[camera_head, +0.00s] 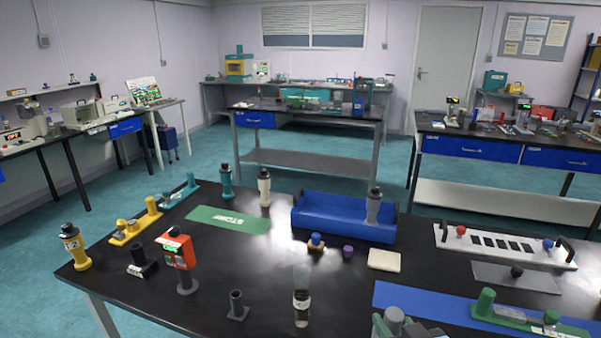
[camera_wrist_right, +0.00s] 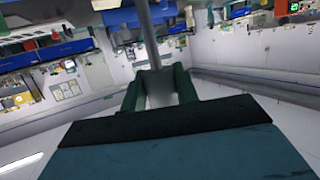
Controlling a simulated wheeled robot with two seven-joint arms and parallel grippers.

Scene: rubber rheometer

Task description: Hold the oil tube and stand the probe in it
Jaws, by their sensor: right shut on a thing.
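A clear tube (camera_head: 301,313) with a dark band and pale label stands upright near the table's front edge in the head view. It looks like the oil tube. My right gripper (camera_head: 396,326) shows at the bottom edge, right of the tube and apart from it. In the right wrist view, my right gripper's dark green fingers (camera_wrist_right: 160,82) are shut on a grey rod (camera_wrist_right: 147,35). Whether this rod is the probe I cannot tell. A red device (camera_head: 176,250) with a lit display stands left of the tube. My left gripper is out of view.
A small dark holder (camera_head: 237,308) stands left of the tube. Behind are a blue tray (camera_head: 320,222), a green mat (camera_head: 228,218), a cream pad (camera_head: 384,260) and a purple cup (camera_head: 347,251). A blue mat (camera_head: 420,300) lies right. Black table surface between is clear.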

